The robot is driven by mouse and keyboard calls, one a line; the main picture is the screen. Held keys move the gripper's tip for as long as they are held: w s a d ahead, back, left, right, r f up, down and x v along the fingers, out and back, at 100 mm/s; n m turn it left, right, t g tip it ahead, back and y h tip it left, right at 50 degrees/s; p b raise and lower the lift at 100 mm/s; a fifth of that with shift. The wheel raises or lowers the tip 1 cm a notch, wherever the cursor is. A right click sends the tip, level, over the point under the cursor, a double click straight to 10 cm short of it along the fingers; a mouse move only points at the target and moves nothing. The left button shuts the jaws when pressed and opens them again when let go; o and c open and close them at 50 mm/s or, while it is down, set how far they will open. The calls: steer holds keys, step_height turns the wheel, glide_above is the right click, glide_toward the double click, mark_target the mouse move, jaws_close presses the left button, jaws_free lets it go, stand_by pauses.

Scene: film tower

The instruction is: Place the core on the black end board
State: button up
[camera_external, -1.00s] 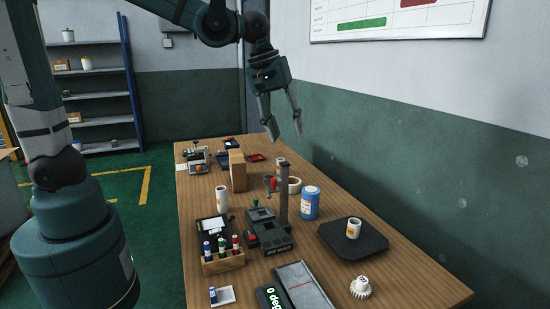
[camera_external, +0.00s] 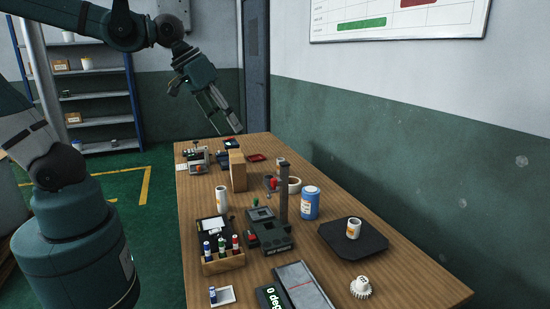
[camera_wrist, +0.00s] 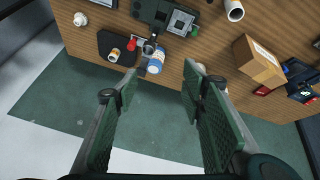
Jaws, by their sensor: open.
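The black end board (camera_external: 331,231) is a dark square plate on the right side of the table. My gripper (camera_external: 228,128) is in the air over the table's far left end, away from the board. In the wrist view its fingers (camera_wrist: 160,80) are apart with nothing between them.
A blue bottle (camera_external: 310,203), a grey device with a post (camera_external: 268,233) and a cardboard box (camera_external: 237,171) stand mid-table. A vial rack (camera_external: 223,260) and a white gear (camera_external: 361,288) are nearer the front. The wall (camera_external: 430,140) runs along the right.

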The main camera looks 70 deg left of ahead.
steer(key=s+a+f+m+t, duration=0.1)
steer(key=s+a+f+m, duration=0.1)
steer(key=s, duration=0.6)
steer(key=shift+a+f+m, duration=0.15)
steer(key=shift+f+m, duration=0.35)
steer(key=shift+m, duration=0.3)
